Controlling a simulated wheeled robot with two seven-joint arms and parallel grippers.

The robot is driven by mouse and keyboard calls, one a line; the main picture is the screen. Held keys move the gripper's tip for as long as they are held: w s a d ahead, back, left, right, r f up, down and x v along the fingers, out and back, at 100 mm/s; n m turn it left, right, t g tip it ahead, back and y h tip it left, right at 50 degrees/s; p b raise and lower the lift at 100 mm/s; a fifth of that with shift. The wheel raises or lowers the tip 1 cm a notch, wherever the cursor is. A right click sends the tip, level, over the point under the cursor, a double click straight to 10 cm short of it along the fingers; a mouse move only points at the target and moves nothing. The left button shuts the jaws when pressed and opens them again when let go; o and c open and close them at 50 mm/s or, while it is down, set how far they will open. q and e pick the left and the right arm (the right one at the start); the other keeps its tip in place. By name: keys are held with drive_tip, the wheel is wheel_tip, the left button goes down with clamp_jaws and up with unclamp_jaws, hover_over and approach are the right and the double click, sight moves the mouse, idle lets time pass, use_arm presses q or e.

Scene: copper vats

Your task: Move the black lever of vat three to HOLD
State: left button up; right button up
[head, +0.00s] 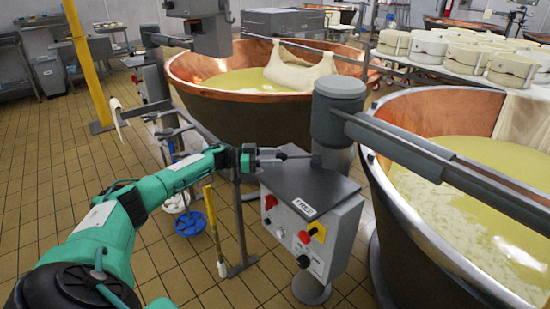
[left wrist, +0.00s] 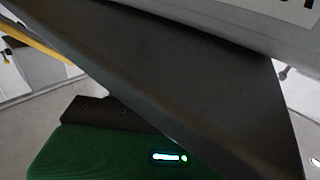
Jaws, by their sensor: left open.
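The grey control box (head: 327,244) stands on a post between two copper vats, with a dark top plate (head: 318,188). A white label (head: 303,207) on its front seems to read THREE. The front carries red and yellow knobs and small dark knobs (head: 304,262); I cannot tell which one is the black lever. My left gripper (head: 296,157) is open and empty, above the rear left part of the top plate. I cannot tell whether it touches. The left wrist view shows a dark slab across the middle and part of a lettered light panel (left wrist: 265,22).
The right copper vat (head: 440,245) and the rear vat (head: 245,125) hold yellowish liquid. A grey beam (head: 430,155) runs over the right vat from the post. A blue-rimmed bucket (head: 190,223) and a yellow-handled tool (head: 211,212) stand left of the box. Open tiled floor lies left.

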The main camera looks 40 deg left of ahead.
use_arm(q)
drive_tip(key=b+v, duration=0.1)
drive_tip(key=v, duration=1.2)
drive_tip(key=shift+b, duration=0.3)
use_arm(e)
drive_tip(key=shift+w+a+r, duration=0.15)
drive_tip(key=shift+w+r, duration=0.15)
drive_tip(key=shift+r, duration=0.6)
drive_tip(key=shift+w+a+r, duration=0.15)
drive_tip(key=shift+w+r, duration=0.2)
drive_tip(key=shift+r, duration=0.5)
drive_tip(key=shift+w+a+r, duration=0.15)
drive_tip(key=shift+w+r, duration=0.15)
drive_tip(key=shift+r, duration=0.6)
